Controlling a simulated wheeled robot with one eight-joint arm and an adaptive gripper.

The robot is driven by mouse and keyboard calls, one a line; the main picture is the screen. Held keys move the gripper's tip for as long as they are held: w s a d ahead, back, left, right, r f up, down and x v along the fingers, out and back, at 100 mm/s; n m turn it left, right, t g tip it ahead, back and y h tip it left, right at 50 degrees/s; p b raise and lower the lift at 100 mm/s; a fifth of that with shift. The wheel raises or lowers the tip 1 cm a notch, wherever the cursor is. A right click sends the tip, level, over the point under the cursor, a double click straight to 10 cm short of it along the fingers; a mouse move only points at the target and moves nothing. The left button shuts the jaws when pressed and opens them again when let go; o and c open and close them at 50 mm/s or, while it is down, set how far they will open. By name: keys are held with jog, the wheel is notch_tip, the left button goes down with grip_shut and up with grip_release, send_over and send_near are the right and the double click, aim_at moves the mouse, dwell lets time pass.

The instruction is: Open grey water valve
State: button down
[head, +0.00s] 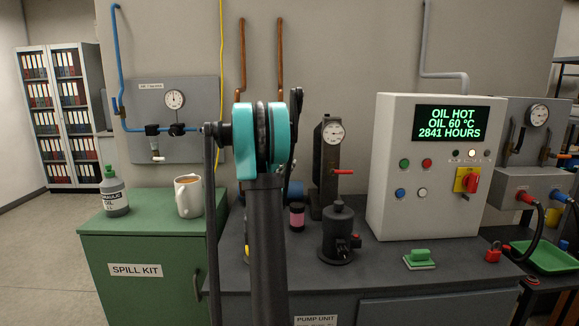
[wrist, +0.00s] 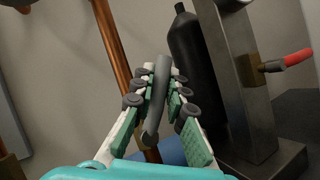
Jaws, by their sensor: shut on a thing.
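A grey lever handle (wrist: 151,125), which looks like the grey water valve's, shows in the wrist view between the two fingers of my gripper (wrist: 158,78). The gripper is shut on the handle, with green pads and dark joints on both sides of it. The handle runs from near the fingertips down toward the palm, slightly tilted. The valve body behind it is hidden. In the head view my arm stands in the middle and hides the gripper and the valve.
A copper pipe (wrist: 115,60) runs close on the left of the gripper. A dark cylinder (wrist: 195,70) and a grey column (wrist: 238,80) with a red-handled lever (wrist: 290,60) stand close on the right. In the head view, a white mug (head: 188,197) stands on the green cabinet (head: 140,235).

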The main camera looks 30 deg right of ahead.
jog(key=shift+a, duration=0.1)
jog(key=c, duration=1.5)
grip_release()
